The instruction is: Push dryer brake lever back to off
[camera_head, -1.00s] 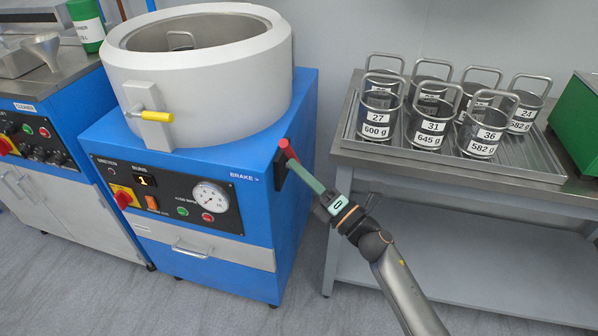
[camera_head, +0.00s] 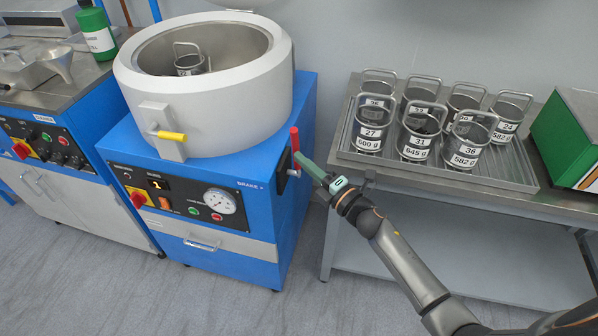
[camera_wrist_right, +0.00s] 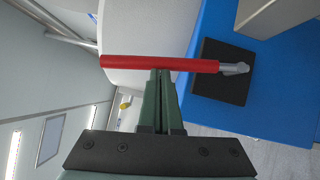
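The dryer's brake lever has a red handle (camera_head: 295,139), which stands close to upright at the right side of the blue dryer (camera_head: 282,210). In the right wrist view the red handle (camera_wrist_right: 160,63) lies across the picture, joined by a grey stem to a black plate (camera_wrist_right: 222,75) on the blue side. My right gripper (camera_head: 302,158) has its green fingers together, tips at the handle. The wrist view shows the fingertips (camera_wrist_right: 160,74) against or very near the handle's side, not around it; exact contact is unclear. My left gripper is out of view.
The dryer's white drum (camera_head: 205,95) is open on top, with a metal basket (camera_head: 188,60) inside. On the right, a steel table (camera_head: 470,190) carries a tray of numbered baskets and a green box (camera_head: 570,135). The floor in front is clear.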

